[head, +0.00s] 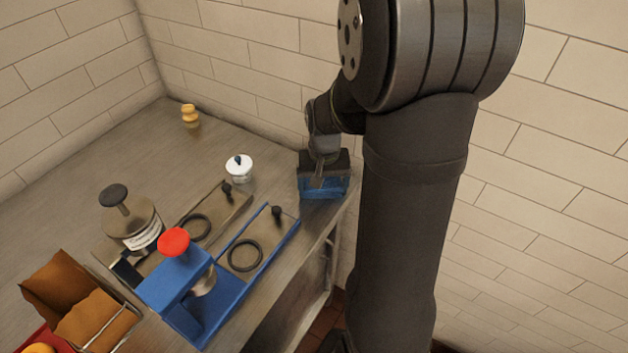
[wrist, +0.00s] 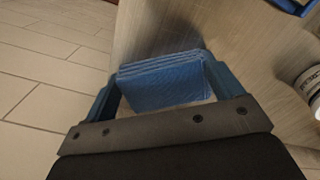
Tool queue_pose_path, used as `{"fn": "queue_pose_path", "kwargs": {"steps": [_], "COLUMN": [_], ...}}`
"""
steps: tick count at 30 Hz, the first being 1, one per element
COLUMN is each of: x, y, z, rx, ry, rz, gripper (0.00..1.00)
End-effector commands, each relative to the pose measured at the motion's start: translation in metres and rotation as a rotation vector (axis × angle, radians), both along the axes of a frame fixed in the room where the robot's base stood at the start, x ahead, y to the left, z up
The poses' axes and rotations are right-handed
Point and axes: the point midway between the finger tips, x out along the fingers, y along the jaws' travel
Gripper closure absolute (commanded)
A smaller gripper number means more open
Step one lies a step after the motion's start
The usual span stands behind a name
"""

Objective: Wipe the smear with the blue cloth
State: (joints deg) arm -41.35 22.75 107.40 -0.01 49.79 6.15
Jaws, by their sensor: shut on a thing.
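The blue cloth (wrist: 165,82) is a folded, layered pad between the two blue fingers of my gripper (wrist: 160,85) in the wrist view. My gripper is shut on it. In the head view my gripper (head: 325,182) is low at the far right corner of the counter, near the wall, with the cloth's blue mixed with the gripper's blue. I cannot tell whether the cloth touches the counter. No smear can be made out in either view; the gripper and cloth may hide it.
The counter (head: 240,140) has free room at the back. A white lidded pot (head: 239,168) stands left of my gripper. A small yellow item (head: 190,115) stands at the back.

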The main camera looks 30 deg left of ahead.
Motion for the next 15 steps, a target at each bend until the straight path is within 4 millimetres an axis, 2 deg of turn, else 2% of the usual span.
{"fn": "queue_pose_path", "kwargs": {"steps": [1, 3, 6, 15], "x": [0.0, 0.0, 0.0, 0.0], "y": [-0.006, -0.004, -0.004, -0.004], "z": [0.0, 0.004, 0.024, 0.05], "rx": [-0.001, 0.001, 0.002, 0.001], "ry": [0.001, -0.001, -0.002, -0.002], "rz": [-0.003, -0.001, 0.0, 0.0], "gripper": [0.43, 0.43, 0.43, 0.43]}}
